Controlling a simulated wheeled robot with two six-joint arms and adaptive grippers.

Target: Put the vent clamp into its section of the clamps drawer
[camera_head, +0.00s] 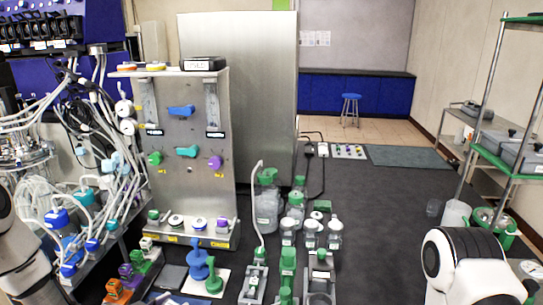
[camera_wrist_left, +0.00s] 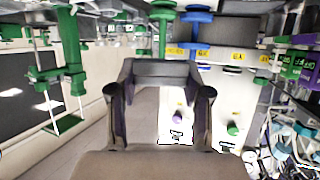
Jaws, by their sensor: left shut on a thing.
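My left gripper (camera_wrist_left: 162,76) fills the middle of the left wrist view, with its dark fingers brought in. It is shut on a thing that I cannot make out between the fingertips. In the head view only part of my left arm shows at the lower left edge, and its gripper is out of frame. My right arm shows at the lower right, with its gripper out of frame. I cannot pick out the vent clamp with certainty. Labelled orange, purple and green blocks (camera_head: 131,270) sit low at the left in the head view; whether they belong to the clamps drawer is unclear.
A steel panel (camera_head: 184,125) with coloured valve handles stands left of centre, with yellow labels along its base. A blue stand (camera_head: 199,262), a green stand (camera_head: 214,281) and several bottles (camera_head: 268,200) crowd the front. Tubing hangs at left.

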